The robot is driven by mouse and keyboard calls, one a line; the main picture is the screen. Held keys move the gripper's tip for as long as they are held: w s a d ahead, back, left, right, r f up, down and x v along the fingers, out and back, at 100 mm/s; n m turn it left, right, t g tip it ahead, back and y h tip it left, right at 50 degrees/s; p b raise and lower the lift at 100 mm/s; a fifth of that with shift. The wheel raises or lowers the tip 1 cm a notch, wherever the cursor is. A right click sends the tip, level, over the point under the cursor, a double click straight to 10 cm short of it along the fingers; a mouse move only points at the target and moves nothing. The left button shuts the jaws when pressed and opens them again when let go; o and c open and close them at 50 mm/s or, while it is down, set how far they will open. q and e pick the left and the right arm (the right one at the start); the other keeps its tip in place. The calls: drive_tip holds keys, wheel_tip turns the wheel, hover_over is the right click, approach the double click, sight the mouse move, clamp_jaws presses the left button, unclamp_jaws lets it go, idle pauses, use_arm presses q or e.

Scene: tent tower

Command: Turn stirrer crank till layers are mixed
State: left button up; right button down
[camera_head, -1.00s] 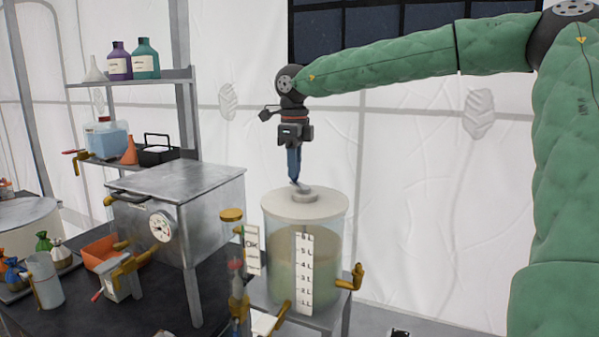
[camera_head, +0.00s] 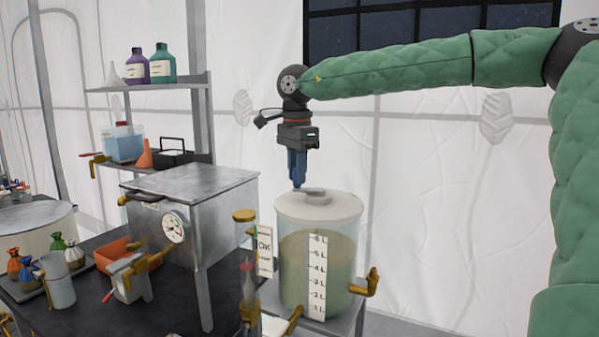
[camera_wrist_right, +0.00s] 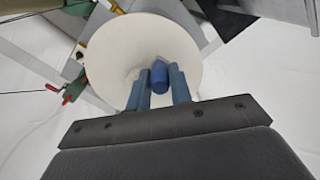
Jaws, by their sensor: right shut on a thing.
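The mixing tank (camera_head: 318,265) is a clear cylinder with a white lid (camera_head: 340,208) and a litre scale (camera_head: 318,280) on its front. The liquid inside is a cloudy grey-green, slightly browner towards the top. A grey crank (camera_head: 316,194) lies on the lid. My right gripper (camera_head: 297,182) points down over the left part of the lid. In the right wrist view its fingers (camera_wrist_right: 160,85) are closed around a blue knob (camera_wrist_right: 160,74) above the lid. The knob is mostly hidden by the fingers in the head view. My left gripper is not in view.
A metal box with a dial (camera_head: 174,227) stands left of the tank on a dark table. Shelves with bottles (camera_head: 162,64) stand behind.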

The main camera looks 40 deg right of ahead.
drive_tip(key=n, duration=0.2)
drive_tip(key=s+a+n, duration=0.1)
drive_tip(key=shift+s+n, duration=0.15)
drive_tip(key=shift+n, duration=0.25)
drive_tip(key=n, duration=0.1)
drive_tip(key=s+n, duration=0.1)
drive_tip(key=n, duration=0.1)
drive_tip(key=shift+s+a+n, duration=0.25)
drive_tip(key=shift+a+n, duration=0.05)
drive_tip(key=shift+a, duration=0.05)
drive_tip(key=s+n, duration=0.1)
drive_tip(key=n, duration=0.2)
drive_tip(key=shift+s+n, duration=0.3)
drive_tip(key=shift+s, duration=0.05)
drive_tip(key=n, duration=0.2)
drive_tip(key=s+n, duration=0.1)
drive_tip(key=shift+s+d+n, duration=0.15)
drive_tip(key=shift+s+n, duration=0.15)
drive_tip(key=shift+n, duration=0.1)
drive_tip(key=shift+s, duration=0.1)
drive_tip(key=shift+d+n, duration=0.1)
drive_tip(key=shift+n, duration=0.3)
drive_tip(key=c, duration=1.3)
unclamp_jaws()
drive_tip(key=shift+o, duration=0.2)
drive_tip(key=shift+r, duration=0.15)
